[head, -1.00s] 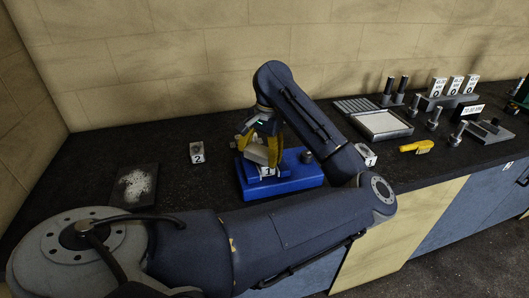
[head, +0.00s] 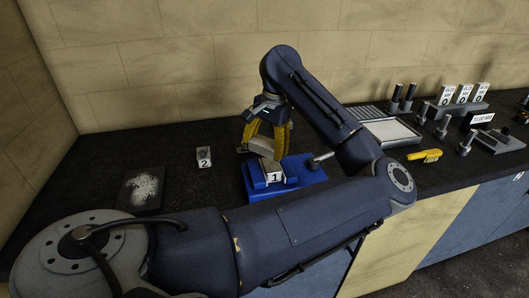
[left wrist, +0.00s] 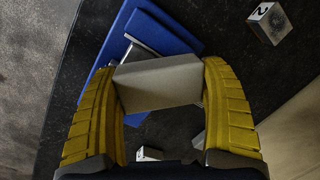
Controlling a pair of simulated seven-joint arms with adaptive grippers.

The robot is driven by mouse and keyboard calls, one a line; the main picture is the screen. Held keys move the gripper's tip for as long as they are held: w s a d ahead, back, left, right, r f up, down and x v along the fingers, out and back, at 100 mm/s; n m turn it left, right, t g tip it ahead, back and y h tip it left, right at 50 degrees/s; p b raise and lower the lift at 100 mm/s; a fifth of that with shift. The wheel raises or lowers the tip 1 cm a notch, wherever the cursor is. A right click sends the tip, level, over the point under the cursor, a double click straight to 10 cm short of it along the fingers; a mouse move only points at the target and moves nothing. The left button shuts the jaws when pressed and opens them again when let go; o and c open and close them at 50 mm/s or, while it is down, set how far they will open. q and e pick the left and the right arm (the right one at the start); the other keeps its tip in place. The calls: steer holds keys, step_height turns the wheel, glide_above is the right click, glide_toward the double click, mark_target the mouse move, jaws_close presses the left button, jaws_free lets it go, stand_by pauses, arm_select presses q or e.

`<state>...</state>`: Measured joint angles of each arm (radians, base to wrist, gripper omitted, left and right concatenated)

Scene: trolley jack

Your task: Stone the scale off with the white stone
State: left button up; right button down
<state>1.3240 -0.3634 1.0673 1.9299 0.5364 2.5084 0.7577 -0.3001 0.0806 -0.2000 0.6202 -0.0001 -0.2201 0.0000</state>
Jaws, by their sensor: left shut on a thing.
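My left gripper (head: 266,140) has yellow fingers and is shut on the pale white stone (head: 262,147). In the left wrist view the stone (left wrist: 158,82) is a rectangular block gripped between both fingers (left wrist: 160,72). A block marked 1 (head: 274,177) sits in the blue fixture (head: 300,179), just below the stone. Whether the stone touches it I cannot tell. The stone hides much of that block and the metal jaw in the wrist view. Any scale on it is too small to make out. My right gripper is not in view.
A block marked 2 (head: 203,157) stands left of the fixture. A dark plate with white speckles (head: 143,190) lies further left. A yellow-handled brush (head: 425,156), a pale tray (head: 391,132) and several metal posts stand to the right. The wall closes the back.

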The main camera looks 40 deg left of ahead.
arm_select(q)
steer(key=shift+r, duration=0.4)
steer(key=shift+r, duration=1.5)
